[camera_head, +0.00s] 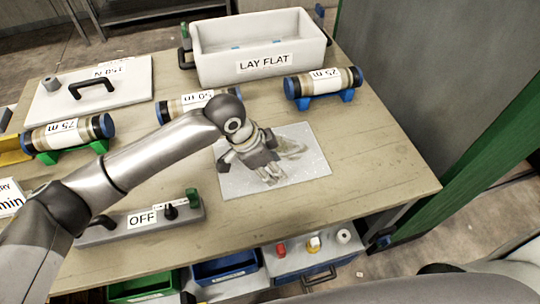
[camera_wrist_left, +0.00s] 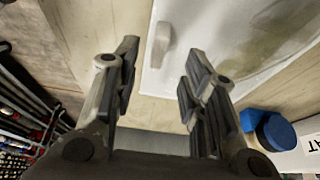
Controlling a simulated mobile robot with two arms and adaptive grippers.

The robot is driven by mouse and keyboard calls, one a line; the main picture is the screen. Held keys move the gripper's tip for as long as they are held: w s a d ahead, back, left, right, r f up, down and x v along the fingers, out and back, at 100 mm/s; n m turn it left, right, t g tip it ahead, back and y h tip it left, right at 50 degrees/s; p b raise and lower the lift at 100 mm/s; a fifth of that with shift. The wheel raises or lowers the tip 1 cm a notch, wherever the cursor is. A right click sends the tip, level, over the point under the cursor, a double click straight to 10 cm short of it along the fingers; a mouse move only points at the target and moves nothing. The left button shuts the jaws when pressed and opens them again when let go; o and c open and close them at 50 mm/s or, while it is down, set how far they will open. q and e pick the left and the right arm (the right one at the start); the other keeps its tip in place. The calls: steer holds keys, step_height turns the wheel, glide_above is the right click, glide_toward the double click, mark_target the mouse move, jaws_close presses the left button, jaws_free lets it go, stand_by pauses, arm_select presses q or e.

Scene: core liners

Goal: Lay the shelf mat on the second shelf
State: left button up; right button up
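A thin pale grey mat (camera_head: 315,172) with a murky grey-green patch lies flat on the wooden table, near its right part. It also shows in the left wrist view (camera_wrist_left: 205,25), with a small pale raised tab (camera_wrist_left: 161,44) at its edge. My left gripper (camera_head: 250,170) is over the left-middle part of the mat and hides some of it. In the left wrist view, its two fingers (camera_wrist_left: 156,72) are spread with nothing between them, and the tab is just beyond the fingertips. I cannot tell which thing is the second shelf. My right gripper is not in view.
A white tub (camera_head: 214,66) marked LAY FLAT stands at the back. Labelled cylinders (camera_head: 322,82) on cradles lie behind and left of the mat. A grey bar (camera_head: 108,231) marked OFF is at the front. Bins (camera_head: 225,268) sit below. The table's right end is clear.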

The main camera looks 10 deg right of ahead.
arm_select(q)
steer(key=x, duration=0.4)
steer(key=shift+s+p, duration=0.15)
steer(key=shift+p, duration=0.2)
steer(key=shift+a, duration=0.1)
steer(key=shift+c, duration=0.7)
steer(key=shift+r, duration=0.1)
jaws_close()
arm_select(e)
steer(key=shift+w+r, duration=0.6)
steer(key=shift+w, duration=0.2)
